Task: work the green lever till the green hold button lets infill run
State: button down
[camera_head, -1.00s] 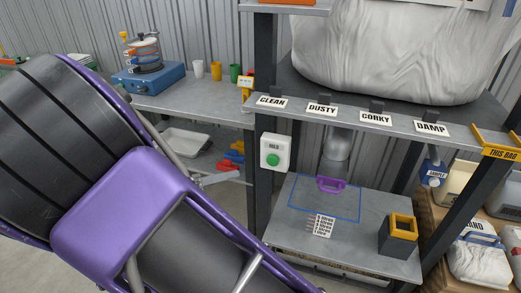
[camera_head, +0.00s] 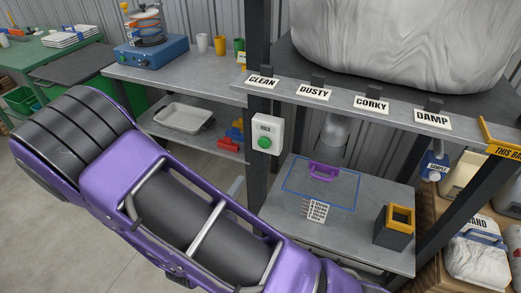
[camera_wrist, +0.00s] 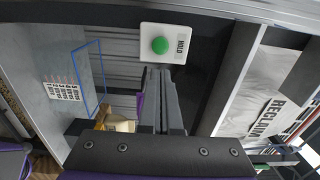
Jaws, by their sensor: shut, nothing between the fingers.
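The hold button is a round green knob on a white box marked HOLD, fixed to a dark post; it shows in the head view (camera_head: 265,142) and in the wrist view (camera_wrist: 160,45). I cannot make out a separate green lever in either view. My gripper (camera_wrist: 159,72) is shut and empty in the wrist view. Its fingertips appear just below the hold box in the picture; whether they touch it I cannot tell. The gripper is out of the head view, where my purple arm runs to the bottom edge. A grey spout (camera_head: 335,131) hangs under the big white bag (camera_head: 395,45).
Labels CLEAN, DUSTY, CORKY and DAMP line the upper shelf edge (camera_head: 345,98). Dark posts flank the lower shelf.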

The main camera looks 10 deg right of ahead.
aim_at(263, 144)
jog(key=x, duration=1.3)
jog(key=shift+w+d+b, duration=0.25)
jog(key=shift+w+b, duration=0.1)
jog(key=shift+b, duration=0.05)
jog(key=shift+w, duration=0.1)
jog(key=shift+d, duration=0.1)
